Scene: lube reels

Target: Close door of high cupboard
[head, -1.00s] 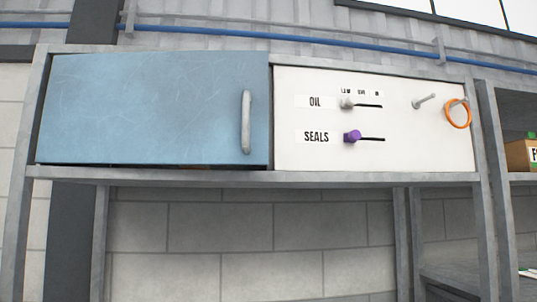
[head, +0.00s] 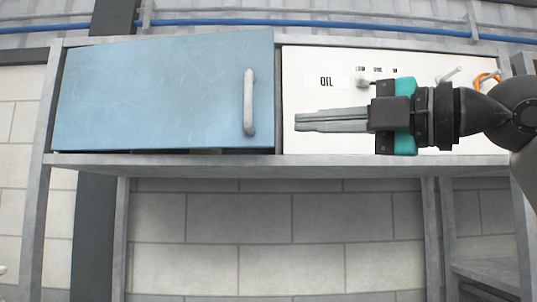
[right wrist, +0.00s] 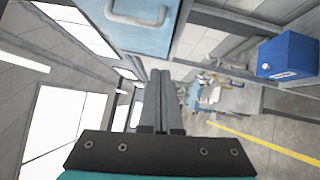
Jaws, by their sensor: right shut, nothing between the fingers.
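The high cupboard has a flat blue door (head: 160,95) with a pale vertical bar handle (head: 249,102) near its right edge. The door looks slightly ajar: its right edge stands a little forward of the frame, and a dark gap shows along its bottom. My right gripper (head: 297,122) is shut and empty, pointing left in front of the white panel, to the right of the handle and apart from it. In the right wrist view, the shut fingers (right wrist: 160,73) point toward the door (right wrist: 150,37) and its handle (right wrist: 139,14). My left gripper is not in view.
The white panel (head: 315,62) beside the door carries an OIL label and knobs; my right arm hides part of it. An orange ring (head: 488,79) hangs at its right. A grey shelf edge (head: 200,162) runs below. A blue box (right wrist: 287,55) shows in the right wrist view.

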